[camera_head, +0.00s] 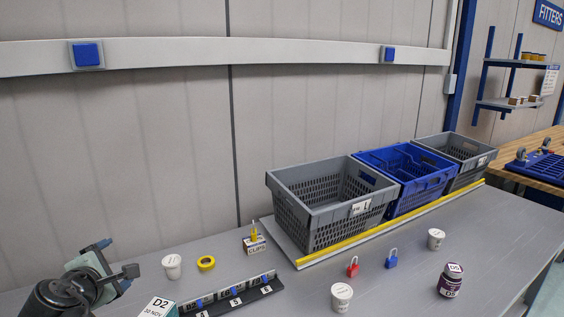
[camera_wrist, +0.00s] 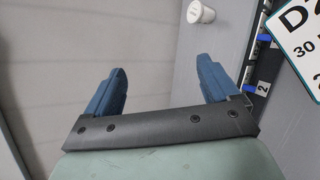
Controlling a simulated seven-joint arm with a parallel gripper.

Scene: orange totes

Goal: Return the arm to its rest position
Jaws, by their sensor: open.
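My gripper (camera_head: 114,265) is at the lower left in the head view, over the left end of the grey table (camera_head: 410,255). In the wrist view its two blue fingers (camera_wrist: 160,68) are spread apart with nothing between them. The grey wall panel and a strip of table lie beyond them. My gripper holds nothing and appears apart from the objects on the table. The rest of my arm is mostly out of the frame.
Grey (camera_head: 290,207) and blue (camera_head: 425,190) totes stand at the back. Padlocks (camera_head: 352,267) and tubs (camera_head: 341,296) lie right.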

